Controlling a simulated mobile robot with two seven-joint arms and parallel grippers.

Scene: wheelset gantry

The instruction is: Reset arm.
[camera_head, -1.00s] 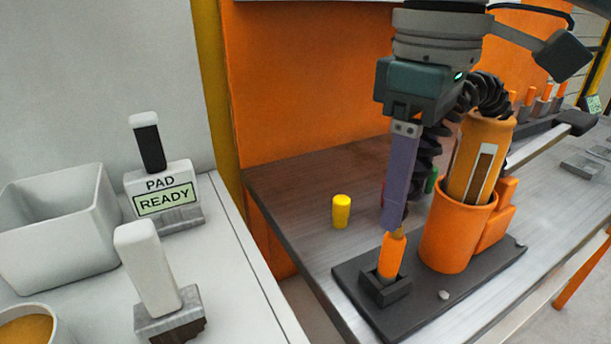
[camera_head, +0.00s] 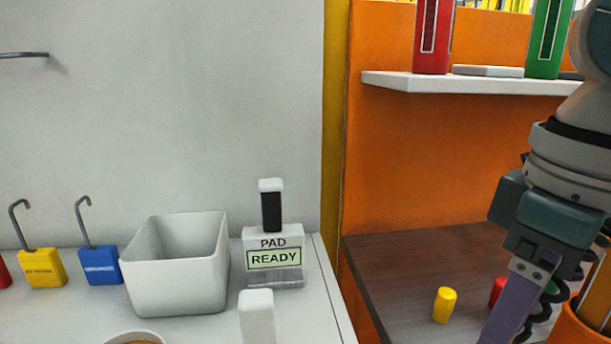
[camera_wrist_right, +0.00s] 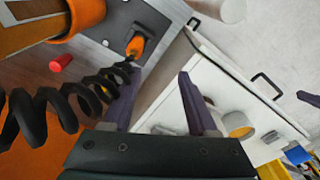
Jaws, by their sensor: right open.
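My right gripper (camera_wrist_right: 157,74) is open and empty in the right wrist view, its two purple fingers spread apart. In the head view my right arm comes down at the right edge, and a purple finger (camera_head: 512,305) runs out of the bottom of the picture. An orange-handled tool (camera_wrist_right: 136,46) stands in a dark holder near the left finger in the wrist view, apart from the grip gap as far as I can tell.
A yellow cylinder (camera_head: 444,305) and a red one (camera_head: 497,292) stand on the dark table. A white bin (camera_head: 175,290), a PAD READY block (camera_head: 273,250) and hooked blue (camera_head: 100,267) and yellow tags (camera_head: 42,268) are left. A shelf (camera_head: 470,84) holds red and green cylinders.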

